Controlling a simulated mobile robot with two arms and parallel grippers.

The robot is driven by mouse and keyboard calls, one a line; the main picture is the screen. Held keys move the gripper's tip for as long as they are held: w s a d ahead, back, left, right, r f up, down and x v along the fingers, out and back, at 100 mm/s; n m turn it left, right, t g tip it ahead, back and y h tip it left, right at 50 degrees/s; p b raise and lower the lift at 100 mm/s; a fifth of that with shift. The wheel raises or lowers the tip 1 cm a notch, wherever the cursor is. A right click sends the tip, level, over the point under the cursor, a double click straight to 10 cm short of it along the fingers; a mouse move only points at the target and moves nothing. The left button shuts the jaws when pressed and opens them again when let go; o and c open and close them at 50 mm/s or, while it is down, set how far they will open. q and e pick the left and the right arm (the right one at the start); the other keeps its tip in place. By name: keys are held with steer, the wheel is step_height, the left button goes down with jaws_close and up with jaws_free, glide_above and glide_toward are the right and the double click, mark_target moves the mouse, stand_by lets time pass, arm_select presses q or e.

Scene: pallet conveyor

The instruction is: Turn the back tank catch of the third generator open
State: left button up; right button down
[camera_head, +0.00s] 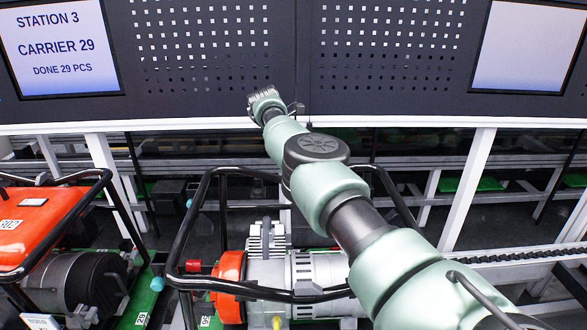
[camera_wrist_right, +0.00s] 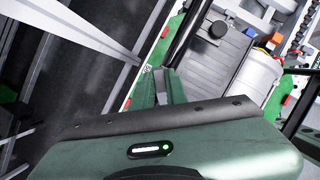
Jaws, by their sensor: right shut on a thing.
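In the head view, a generator with a black tube frame (camera_head: 205,185), an orange ring (camera_head: 229,287) and a grey engine (camera_head: 268,240) stands in the middle, partly behind my right arm. No tank shows on top of it. My right arm reaches over it toward the back; its fingers are hidden there. In the right wrist view, my right gripper (camera_wrist_right: 164,76) has its fingers close together beside a dark frame tube (camera_wrist_right: 187,35). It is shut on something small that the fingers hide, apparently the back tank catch. My left gripper is not in view.
A generator with an orange tank (camera_head: 38,222) stands at left. A dark panel (camera_head: 210,60) with a station screen (camera_head: 58,48) runs across the back, above white posts (camera_head: 468,185) and rails. A chain conveyor (camera_head: 520,255) lies at right.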

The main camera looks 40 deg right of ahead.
steer(key=c, duration=1.4)
jaws_free()
steer(key=shift+c, duration=0.2)
steer(key=shift+a+r+b, duration=0.1)
steer(key=shift+r+b, duration=0.2)
steer(key=shift+b, duration=0.1)
steer(key=b+v, duration=0.1)
steer(key=v, duration=0.1)
steer(key=shift+w+a+r, duration=0.1)
steer(key=shift+r, duration=0.3)
steer(key=v, duration=0.4)
steer(key=shift+r+p, duration=0.2)
steer(key=shift+p, duration=0.2)
steer(key=shift+f, duration=0.1)
